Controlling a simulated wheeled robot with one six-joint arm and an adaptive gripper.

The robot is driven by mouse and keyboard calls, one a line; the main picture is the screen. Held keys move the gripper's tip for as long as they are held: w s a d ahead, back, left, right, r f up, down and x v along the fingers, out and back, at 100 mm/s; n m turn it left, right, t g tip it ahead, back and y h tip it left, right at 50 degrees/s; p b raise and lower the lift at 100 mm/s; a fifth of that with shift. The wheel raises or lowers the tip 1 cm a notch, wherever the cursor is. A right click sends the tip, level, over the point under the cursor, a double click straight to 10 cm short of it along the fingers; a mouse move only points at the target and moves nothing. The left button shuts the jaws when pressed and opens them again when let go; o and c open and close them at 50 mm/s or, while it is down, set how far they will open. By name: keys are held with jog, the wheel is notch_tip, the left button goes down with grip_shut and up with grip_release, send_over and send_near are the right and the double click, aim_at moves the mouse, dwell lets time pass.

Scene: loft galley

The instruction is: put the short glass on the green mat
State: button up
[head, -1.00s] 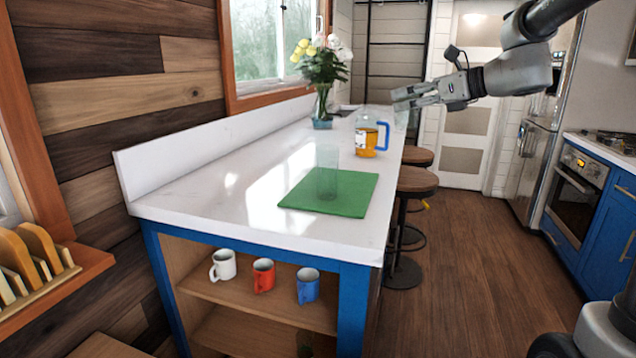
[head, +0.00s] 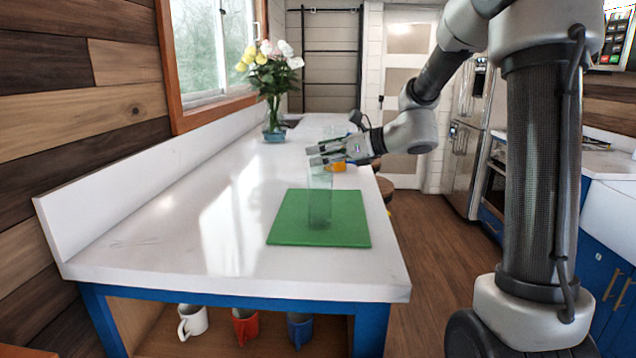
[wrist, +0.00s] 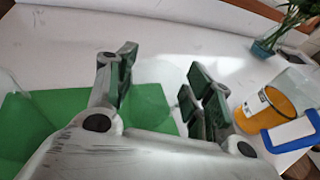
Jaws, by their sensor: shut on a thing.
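The green mat (head: 285,232) lies flat on the white counter; it also shows at left in the wrist view (wrist: 30,130). A tall clear glass (head: 319,212) stands upright on the mat. My gripper (head: 316,155) is above the counter, in line with the glass's top in the head view. In the wrist view my fingers (wrist: 157,80) are parted around a faint clear glass (wrist: 160,72), apparently the short glass. Its outline is very hard to see, and in the head view it blends with the tall glass. I cannot tell its height above the mat.
A flower vase (head: 274,125) stands farther back. Several mugs sit on the shelf below. The counter's left front is clear.

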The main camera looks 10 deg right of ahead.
jog(key=shift+f, duration=2.6)
jog(key=shift+f, duration=0.1)
jog(key=o, duration=1.2)
jog(key=shift+c, duration=0.2)
